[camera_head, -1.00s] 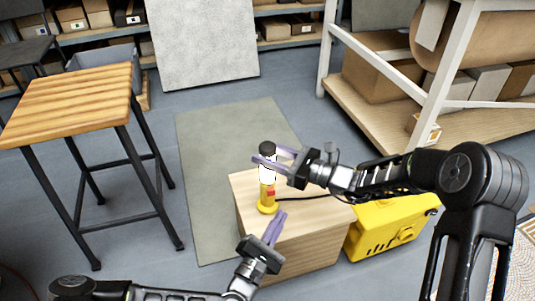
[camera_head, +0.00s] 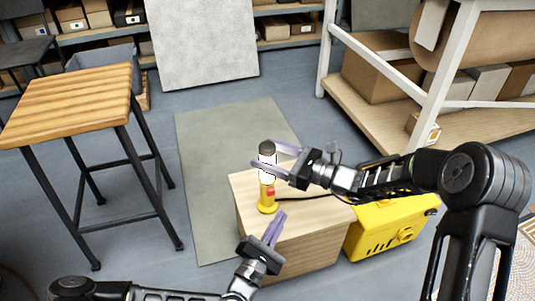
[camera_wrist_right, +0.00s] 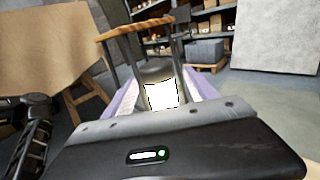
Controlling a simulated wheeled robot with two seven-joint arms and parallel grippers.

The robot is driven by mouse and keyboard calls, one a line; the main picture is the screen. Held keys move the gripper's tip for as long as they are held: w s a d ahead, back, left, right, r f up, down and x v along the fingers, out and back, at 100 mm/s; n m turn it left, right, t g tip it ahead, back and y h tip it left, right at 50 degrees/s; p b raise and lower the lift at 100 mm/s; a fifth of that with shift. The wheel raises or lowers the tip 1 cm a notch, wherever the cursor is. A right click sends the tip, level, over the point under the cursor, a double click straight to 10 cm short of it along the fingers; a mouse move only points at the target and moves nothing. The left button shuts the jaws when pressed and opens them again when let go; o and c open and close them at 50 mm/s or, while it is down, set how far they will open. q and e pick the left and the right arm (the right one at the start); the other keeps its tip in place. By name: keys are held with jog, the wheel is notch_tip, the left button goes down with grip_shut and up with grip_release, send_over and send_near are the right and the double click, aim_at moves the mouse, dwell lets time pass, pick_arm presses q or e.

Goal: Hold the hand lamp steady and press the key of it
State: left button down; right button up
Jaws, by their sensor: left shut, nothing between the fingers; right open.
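The hand lamp (camera_head: 267,197) stands upright on a wooden box (camera_head: 305,222). It has a yellow base, a red key (camera_head: 270,191) on its side, a glowing white upper part and a dark cap. My right gripper (camera_head: 266,156) is open, with its purple fingers on either side of the lamp's upper part. The right wrist view shows the lit lamp (camera_wrist_right: 162,94) between these fingers; contact cannot be told. My left gripper (camera_head: 281,214) is shut and empty, just right of the lamp's base, apart from it and pointing up.
A yellow case (camera_head: 385,232) stands right of the box. A dark cable runs right from the lamp. A wooden stool (camera_head: 70,103) stands at the left and a white-framed shelf (camera_head: 440,85) at the right. A grey mat (camera_head: 212,165) lies on the floor behind the box.

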jog(key=v, duration=1.1)
jog(key=shift+d, duration=0.2)
jog(key=shift+s, duration=0.15)
